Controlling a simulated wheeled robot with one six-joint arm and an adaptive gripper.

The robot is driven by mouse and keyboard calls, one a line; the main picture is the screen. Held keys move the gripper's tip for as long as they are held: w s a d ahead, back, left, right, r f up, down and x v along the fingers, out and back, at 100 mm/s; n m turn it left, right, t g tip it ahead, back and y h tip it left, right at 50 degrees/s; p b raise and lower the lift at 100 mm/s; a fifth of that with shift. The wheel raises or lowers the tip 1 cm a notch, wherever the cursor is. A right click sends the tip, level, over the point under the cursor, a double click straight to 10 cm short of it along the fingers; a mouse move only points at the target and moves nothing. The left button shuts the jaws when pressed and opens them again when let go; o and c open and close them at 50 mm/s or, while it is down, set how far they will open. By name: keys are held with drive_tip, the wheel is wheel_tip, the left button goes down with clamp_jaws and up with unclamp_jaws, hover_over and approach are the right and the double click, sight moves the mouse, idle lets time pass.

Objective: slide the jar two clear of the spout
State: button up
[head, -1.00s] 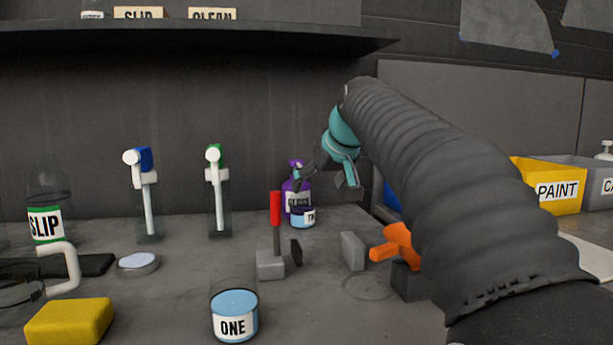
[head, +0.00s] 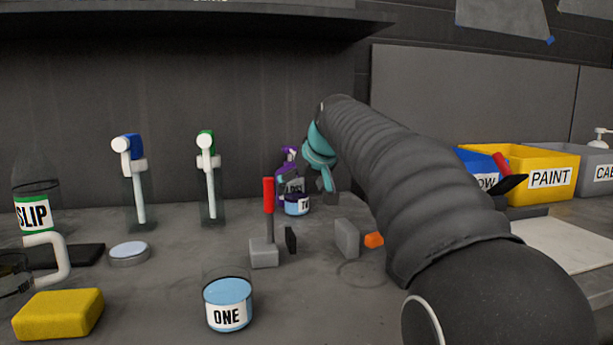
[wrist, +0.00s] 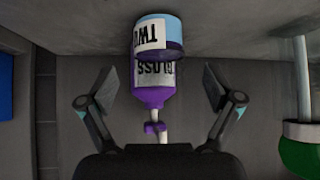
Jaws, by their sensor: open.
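Jar two (head: 297,207), a small jar with a pale blue band and a partly hidden "TW" label, stands at the back of the bench in front of the purple gloss bottle (head: 287,185). In the wrist view, which looks upside down, jar two (wrist: 160,36) overlaps the base of the gloss bottle (wrist: 152,88), whose narrow top points toward me. My gripper (wrist: 160,88) is open, one finger on each side of the bottle in that view, with nothing held. In the head view my gripper (head: 318,184) is at the jar's upper right; its fingertips are partly hidden.
Jar one (head: 228,304) stands at the front. A red-handled tool (head: 268,196) and grey block (head: 346,237) stand between. Green (head: 206,146) and blue (head: 127,150) spouts are to the left, with a yellow sponge (head: 58,314). The paint bin (head: 535,176) is at right.

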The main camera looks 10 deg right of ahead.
sight(294, 199)
drive_tip(key=x, duration=0.6)
drive_tip(key=shift+w+f, duration=0.3)
drive_tip(key=c, duration=1.3)
